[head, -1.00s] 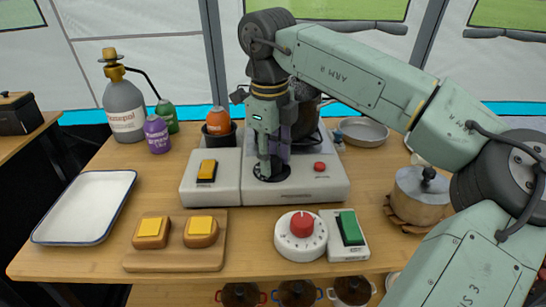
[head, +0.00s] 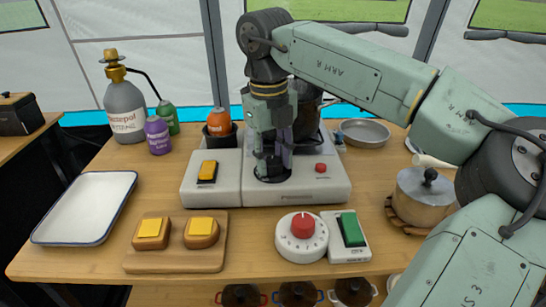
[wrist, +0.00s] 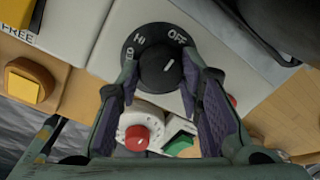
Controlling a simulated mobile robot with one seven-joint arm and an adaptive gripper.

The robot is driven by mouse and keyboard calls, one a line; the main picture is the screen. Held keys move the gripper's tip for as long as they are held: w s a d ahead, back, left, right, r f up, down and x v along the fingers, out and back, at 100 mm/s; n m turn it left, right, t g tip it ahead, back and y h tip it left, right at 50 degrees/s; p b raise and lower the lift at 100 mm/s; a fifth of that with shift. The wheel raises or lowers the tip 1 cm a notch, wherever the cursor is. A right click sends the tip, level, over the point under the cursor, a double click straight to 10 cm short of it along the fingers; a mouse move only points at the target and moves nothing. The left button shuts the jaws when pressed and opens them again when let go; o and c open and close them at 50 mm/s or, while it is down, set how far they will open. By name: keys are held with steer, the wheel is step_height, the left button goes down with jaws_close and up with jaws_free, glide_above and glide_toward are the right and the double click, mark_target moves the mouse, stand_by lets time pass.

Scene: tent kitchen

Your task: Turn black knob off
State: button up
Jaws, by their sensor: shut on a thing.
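The black knob (wrist: 160,72) sits on a round black dial with white lettering, including HI and OFF, on the white unit. Its white pointer line slants to the upper right in the wrist view, on the OFF side of HI. My gripper (wrist: 160,82) has its purple-padded fingers on opposite sides of the knob, shut on it. In the head view my gripper (head: 272,164) points down at the dial (head: 272,178) and hides most of the knob.
A yellow switch (head: 207,171) is left of the dial and a small red button (head: 320,168) right of it. In front stand a white dial with a red knob (head: 301,238) and a green switch (head: 351,229). A pot (head: 425,192) is at right.

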mark_target(270, 162)
steer(key=o, duration=1.2)
steer(key=shift+c, duration=0.2)
step_height(270, 162, up, 12)
steer(key=shift+s+a, duration=0.2)
steer(key=shift+a, duration=0.1)
